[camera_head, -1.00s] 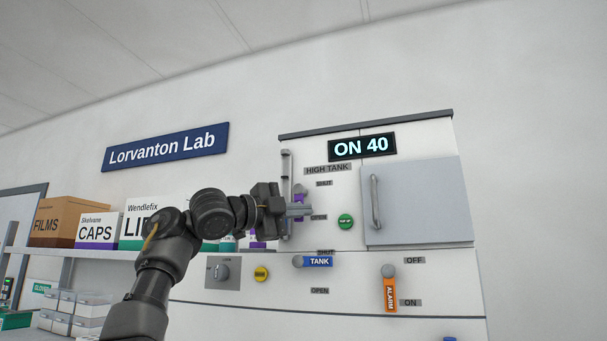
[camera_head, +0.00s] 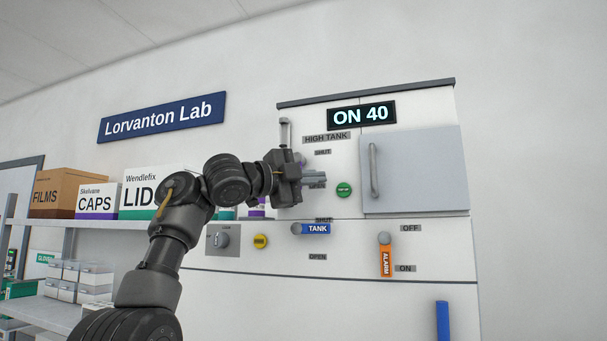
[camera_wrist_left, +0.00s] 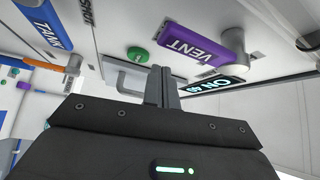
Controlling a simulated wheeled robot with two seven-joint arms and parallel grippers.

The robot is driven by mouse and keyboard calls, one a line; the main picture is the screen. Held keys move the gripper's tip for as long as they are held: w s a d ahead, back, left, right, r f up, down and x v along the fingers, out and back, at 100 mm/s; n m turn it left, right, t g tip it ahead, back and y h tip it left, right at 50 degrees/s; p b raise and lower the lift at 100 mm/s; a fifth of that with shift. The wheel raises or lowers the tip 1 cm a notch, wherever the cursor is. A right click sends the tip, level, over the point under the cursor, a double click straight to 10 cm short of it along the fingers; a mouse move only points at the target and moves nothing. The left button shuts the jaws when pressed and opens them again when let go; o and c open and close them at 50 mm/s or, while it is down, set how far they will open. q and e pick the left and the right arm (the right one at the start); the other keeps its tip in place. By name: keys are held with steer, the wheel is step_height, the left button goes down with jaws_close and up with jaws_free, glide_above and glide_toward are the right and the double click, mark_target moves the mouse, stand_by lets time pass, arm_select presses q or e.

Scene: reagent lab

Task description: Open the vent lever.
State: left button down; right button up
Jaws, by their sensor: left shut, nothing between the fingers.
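The purple vent lever (camera_wrist_left: 190,48), lettered VENT, shows clearly in the left wrist view, with a grey round pivot at its right end. In the head view my gripper hides most of it. From its pivot it appears to hang downward, toward the OPEN label (camera_head: 317,186) and away from the SHUT label (camera_head: 322,152). My left gripper (camera_head: 318,177) is shut and empty at the lever. In the wrist view its fingertips (camera_wrist_left: 162,73) are close beside the lever's free end; contact cannot be told. My right gripper is out of view.
The blue tank lever (camera_head: 317,229) and orange alarm lever (camera_head: 386,262) are below on the cabinet. A green button (camera_head: 344,190) and a grey door with a handle (camera_head: 374,170) lie to the right. Boxes (camera_head: 150,192) fill the shelf at left. The display (camera_head: 361,116) reads ON 40.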

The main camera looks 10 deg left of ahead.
arm_select(q)
steer(key=r+b+v, duration=0.1)
steer(key=b+v, duration=0.4)
steer(key=v, duration=0.5)
steer(key=shift+r, duration=0.2)
